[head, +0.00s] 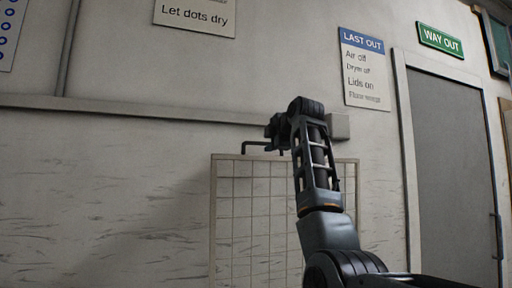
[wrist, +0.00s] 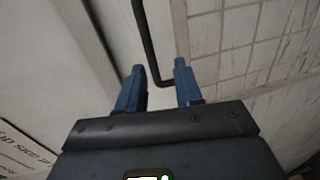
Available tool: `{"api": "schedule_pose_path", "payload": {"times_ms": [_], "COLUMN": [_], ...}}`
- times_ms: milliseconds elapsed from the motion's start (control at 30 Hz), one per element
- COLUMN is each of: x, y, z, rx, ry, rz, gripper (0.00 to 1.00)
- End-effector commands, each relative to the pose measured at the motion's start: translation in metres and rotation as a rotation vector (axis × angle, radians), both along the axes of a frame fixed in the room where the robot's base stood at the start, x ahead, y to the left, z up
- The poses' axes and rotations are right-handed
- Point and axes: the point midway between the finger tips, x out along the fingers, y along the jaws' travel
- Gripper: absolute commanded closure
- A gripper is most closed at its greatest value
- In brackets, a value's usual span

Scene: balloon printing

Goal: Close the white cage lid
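The white cage lid (head: 232,205) stands upright as a pale-framed grid panel in the head view, partly hidden by my arm. Its grid face fills the right of the wrist view (wrist: 250,55). A thin dark bent handle (head: 252,144) sticks out at the lid's top edge. In the wrist view the handle (wrist: 147,40) comes down from the top and bends right towards the lid's frame. My gripper (wrist: 159,72) is open, its two blue fingers apart. The handle's bend shows between the fingertips; I see no grip on it. In the head view my gripper (head: 277,132) is beside the handle.
A pale wall with a horizontal rail (head: 130,108) lies behind the lid. A grey box (head: 339,127) is on the rail just right of my gripper. A grey door (head: 450,170) stands at the right. Signs hang above, including a blue-topped one (head: 364,75).

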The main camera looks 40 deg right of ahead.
Motion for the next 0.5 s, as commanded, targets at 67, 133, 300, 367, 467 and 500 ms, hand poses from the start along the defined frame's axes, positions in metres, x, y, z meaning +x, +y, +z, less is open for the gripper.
{"api": "schedule_pose_path", "payload": {"times_ms": [67,133,300,367,467,500], "x": [-0.002,0.001,0.020,0.029,0.043,0.048], "y": [-0.001,-0.002,-0.007,-0.009,-0.013,-0.015], "z": [0.011,0.014,0.012,0.012,0.009,0.007], "rx": [-0.011,-0.012,-0.013,-0.012,-0.012,-0.012], "ry": [0.002,0.006,0.007,0.006,0.006,0.006], "rz": [0.003,0.005,0.006,0.006,0.005,0.006], "gripper": [0.65,0.65,0.65,0.65,0.65,0.65]}}
